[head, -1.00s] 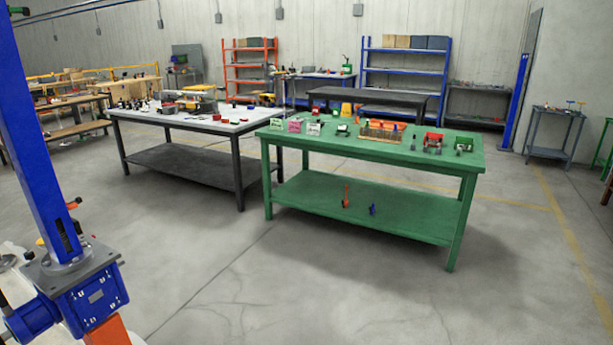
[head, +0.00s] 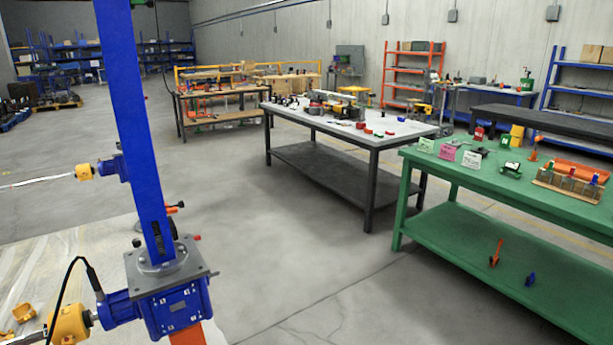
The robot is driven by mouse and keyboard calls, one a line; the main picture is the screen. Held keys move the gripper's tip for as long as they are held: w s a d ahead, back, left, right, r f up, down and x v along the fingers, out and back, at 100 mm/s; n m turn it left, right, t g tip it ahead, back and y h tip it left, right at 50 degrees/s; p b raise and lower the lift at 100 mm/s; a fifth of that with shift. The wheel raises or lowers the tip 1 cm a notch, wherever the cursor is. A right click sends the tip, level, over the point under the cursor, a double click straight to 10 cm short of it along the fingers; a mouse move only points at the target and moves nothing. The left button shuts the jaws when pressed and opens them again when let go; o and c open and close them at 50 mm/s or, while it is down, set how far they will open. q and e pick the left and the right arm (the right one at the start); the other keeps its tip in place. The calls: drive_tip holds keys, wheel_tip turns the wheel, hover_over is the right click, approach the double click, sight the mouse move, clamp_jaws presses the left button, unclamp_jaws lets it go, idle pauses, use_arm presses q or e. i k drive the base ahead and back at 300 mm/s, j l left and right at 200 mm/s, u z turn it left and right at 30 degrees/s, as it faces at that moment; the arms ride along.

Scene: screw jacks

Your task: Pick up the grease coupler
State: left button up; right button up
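I cannot make out a grease coupler for certain; the tools on the tables are too small to tell apart. The green table (head: 440,170) at the right holds several small items, including a wooden rack (head: 568,188) with coloured pieces, a dark and green item (head: 511,170) and small sign cards (head: 472,159). Its lower shelf (head: 505,265) holds an orange tool (head: 495,254) and a blue item (head: 530,280). The grey-topped table (head: 300,117) in the middle also holds several small parts. Neither of my grippers is in view.
A blue screw jack (head: 172,303) with a tall blue column (head: 140,130) stands close at the left. Yellow couplings (head: 70,325) and a cable sit beside it. Open concrete floor (head: 290,240) lies between it and the tables. Shelves (head: 410,70) line the back wall.

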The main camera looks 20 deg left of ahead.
sight(98, 291)
drive_tip(key=i+u, duration=0.15)
drive_tip(key=u, duration=0.3)
drive_tip(key=i+u, duration=0.2)
drive_tip(key=u, duration=0.2)
drive_tip(key=i+u, duration=0.2)
drive_tip(key=u, duration=0.25)
drive_tip(key=i+l+u, duration=0.1)
drive_tip(key=u, duration=0.35)
drive_tip(key=i+l+u, duration=0.15)
drive_tip(key=u, duration=0.25)
drive_tip(key=i+l+u, duration=0.15)
drive_tip(key=u, duration=0.3)
drive_tip(key=i+l+u, duration=0.25)
drive_tip(key=u, duration=0.2)
drive_tip(key=i+l+u, duration=0.2)
drive_tip(key=l+u, duration=0.25)
drive_tip(key=i+l+u, duration=0.15)
drive_tip(key=l+u, duration=0.3)
drive_tip(key=j, duration=0.1)
